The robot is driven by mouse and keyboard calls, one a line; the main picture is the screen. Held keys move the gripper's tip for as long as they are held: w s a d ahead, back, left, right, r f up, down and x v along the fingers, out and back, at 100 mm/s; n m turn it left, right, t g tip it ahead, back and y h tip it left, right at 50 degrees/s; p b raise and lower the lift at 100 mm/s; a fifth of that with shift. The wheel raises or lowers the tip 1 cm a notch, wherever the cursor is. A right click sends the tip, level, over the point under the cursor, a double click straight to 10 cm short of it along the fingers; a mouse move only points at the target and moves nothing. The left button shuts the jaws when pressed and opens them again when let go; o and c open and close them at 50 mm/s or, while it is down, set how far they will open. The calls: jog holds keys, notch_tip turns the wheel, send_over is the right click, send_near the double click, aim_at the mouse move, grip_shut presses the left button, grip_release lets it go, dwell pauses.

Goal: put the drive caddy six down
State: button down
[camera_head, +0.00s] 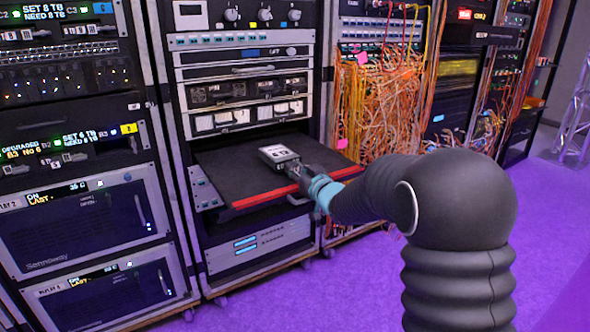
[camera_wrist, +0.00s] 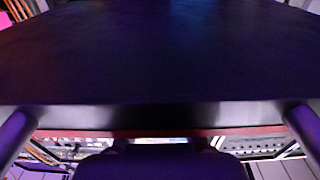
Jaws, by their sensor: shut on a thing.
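The drive caddy (camera_head: 278,154) is a small grey box with a pale top and dark marks on its front that are too small to read surely. It is over the black pull-out shelf (camera_head: 235,170) in the middle rack. My gripper (camera_head: 294,171) is shut on the caddy's near end, reaching in from the right over the shelf's red front edge. The caddy looks level and low over the shelf; I cannot tell whether it touches. In the wrist view a broad dark surface fills most of the picture, and I cannot make out the caddy there.
Free shelf surface lies left of and behind the caddy. Drive bays (camera_head: 248,88) sit above the shelf, and a silver unit (camera_head: 258,246) sits below. Orange cables (camera_head: 375,105) hang at the right rack, close to my arm. A rack with lit displays (camera_head: 85,225) stands left.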

jog(key=shift+f+b, duration=0.4)
